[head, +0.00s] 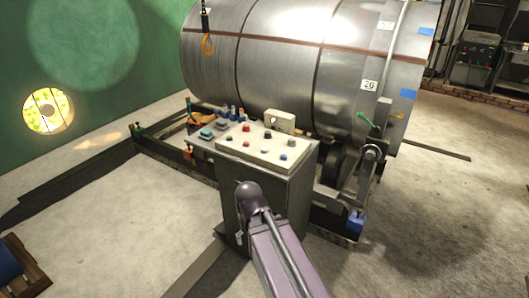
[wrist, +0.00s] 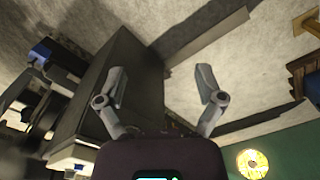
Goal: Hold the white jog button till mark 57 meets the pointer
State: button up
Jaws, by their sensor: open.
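A large metal drum (head: 290,60) lies on its side on a frame, with a white plate (head: 369,85) on its right part that seems to read 26. A green pointed piece (head: 365,119) sits below the plate; I cannot tell whether it is the pointer. No mark 57 is readable. The control console (head: 265,185) stands before the drum, with several coloured buttons on its pale top (head: 268,148).
A pale box (head: 279,121) stands at the console's back edge. Small tools and bottles (head: 225,113) lie left of it. An orange hook (head: 208,45) hangs before the drum. A blue block (head: 356,221) sits at the frame's front right. The floor at left is largely clear.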

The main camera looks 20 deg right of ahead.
dwell(0.3)
grip_shut()
dwell(1.3)
